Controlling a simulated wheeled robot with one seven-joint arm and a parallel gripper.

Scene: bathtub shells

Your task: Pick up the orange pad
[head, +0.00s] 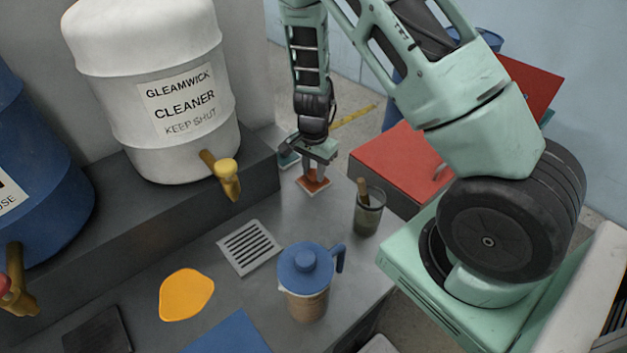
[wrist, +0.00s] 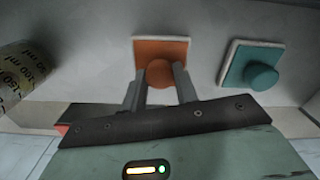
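The orange pad (head: 314,187) is a small square with a pale edge, on the grey counter below my gripper (head: 314,175) in the head view. In the wrist view the orange pad (wrist: 178,47) has a round orange knob on it. My gripper (wrist: 160,72) has one finger on each side of this knob, very close to it. I cannot tell whether the fingers touch or press the knob.
A teal pad (wrist: 238,75) with a knob lies close to the right in the wrist view. A cup (head: 368,212), a blue-lidded jug (head: 309,270), a drain grate (head: 249,247) and a yellow-orange patch (head: 186,294) are on the counter. A white cleaner barrel (head: 150,60) stands on the ledge.

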